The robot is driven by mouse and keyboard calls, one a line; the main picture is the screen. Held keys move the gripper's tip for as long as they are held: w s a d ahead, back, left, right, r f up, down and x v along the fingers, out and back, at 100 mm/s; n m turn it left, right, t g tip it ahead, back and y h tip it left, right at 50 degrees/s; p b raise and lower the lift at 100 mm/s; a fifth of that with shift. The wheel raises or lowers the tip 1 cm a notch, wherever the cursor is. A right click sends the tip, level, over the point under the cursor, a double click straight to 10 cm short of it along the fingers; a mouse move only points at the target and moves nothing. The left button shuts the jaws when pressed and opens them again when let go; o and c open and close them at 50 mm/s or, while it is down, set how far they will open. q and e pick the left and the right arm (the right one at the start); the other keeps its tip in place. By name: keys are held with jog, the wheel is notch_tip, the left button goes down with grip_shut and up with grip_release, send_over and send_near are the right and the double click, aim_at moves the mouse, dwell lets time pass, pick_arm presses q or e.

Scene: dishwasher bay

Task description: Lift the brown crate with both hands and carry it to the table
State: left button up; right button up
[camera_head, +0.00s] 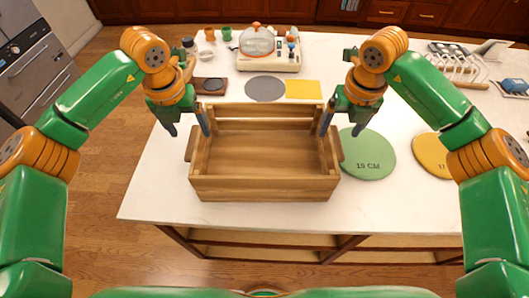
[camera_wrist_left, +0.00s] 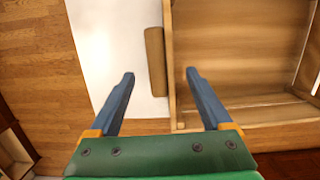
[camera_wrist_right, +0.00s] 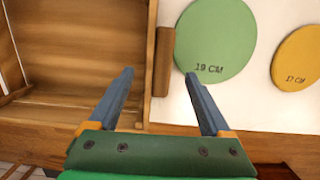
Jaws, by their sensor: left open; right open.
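The brown wooden crate (camera_head: 265,188) is open-topped, looks empty and rests upright on the white countertop (camera_head: 150,203). My left gripper (camera_head: 188,127) is open at its left side, one finger outside and one over the inside. In the left wrist view the crate's left handle (camera_wrist_left: 155,62) lies in line with the gap between the fingers. My right gripper (camera_head: 343,126) is open at the right side, likewise straddling it. The right wrist view shows the right handle (camera_wrist_right: 164,62) in line with the finger gap. Neither gripper is closed on a handle; finger depth is hard to judge.
A green disc (camera_head: 367,153) marked 19 CM lies just right of the crate, with a yellow disc (camera_head: 432,154) beyond. A grey disc (camera_head: 265,88), a yellow square (camera_head: 303,89) and an appliance with a glass dome (camera_head: 257,40) are behind. The counter's front edge is close before the crate.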

aim_at(195, 139)
pick_arm(q)
jog(key=f, duration=0.1)
jog(key=w+f, duration=0.1)
jog(key=f, duration=0.1)
pick_arm(e)
jog(key=f, duration=0.1)
jog(key=w+f, duration=0.1)
jog(key=f, duration=0.1)
pick_arm(q)
jog(key=shift+f, duration=0.35)
pick_arm(e)
jog(key=shift+f, duration=0.3)
pick_arm(q)
jog(key=shift+s+f, duration=0.15)
jog(key=shift+s, duration=0.05)
pick_arm(e)
jog(key=shift+s+f, duration=0.15)
jog(key=shift+s, duration=0.05)
pick_arm(q)
jog(key=shift+w, duration=0.2)
jog(key=c, duration=1.3)
pick_arm(e)
jog(key=shift+w, duration=0.2)
jog(key=c, duration=1.3)
pick_arm(q)
grip_shut()
pick_arm(e)
grip_shut()
